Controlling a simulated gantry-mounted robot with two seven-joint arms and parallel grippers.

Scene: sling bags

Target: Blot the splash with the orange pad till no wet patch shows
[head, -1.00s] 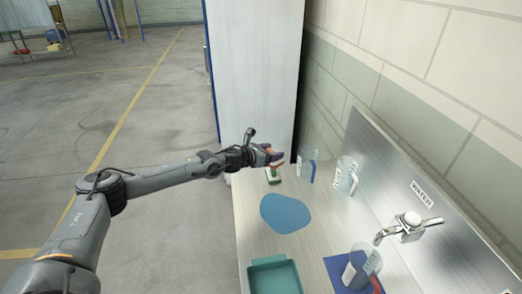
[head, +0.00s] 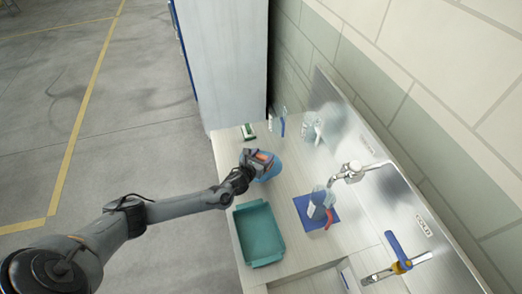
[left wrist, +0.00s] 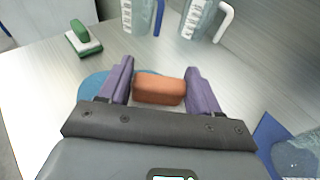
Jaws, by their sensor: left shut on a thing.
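The orange pad (left wrist: 159,88) sits between the purple fingers of my left gripper (left wrist: 158,84) in the left wrist view, and the gripper is shut on it. In the head view my left gripper (head: 259,160) is over the blue splash (head: 270,172) on the counter and hides much of it. In the left wrist view the splash (left wrist: 92,87) shows left of and behind the pad. I cannot tell whether the pad touches the counter. My right gripper is not in view.
A teal tray (head: 250,260) lies in front of the splash. A jug (head: 318,203) stands on a blue mat (head: 303,204) under the tap (head: 350,172). A green-and-white brush (head: 248,131) and two measuring jugs (head: 312,127) are at the back. A steel splashback and wall bound the right.

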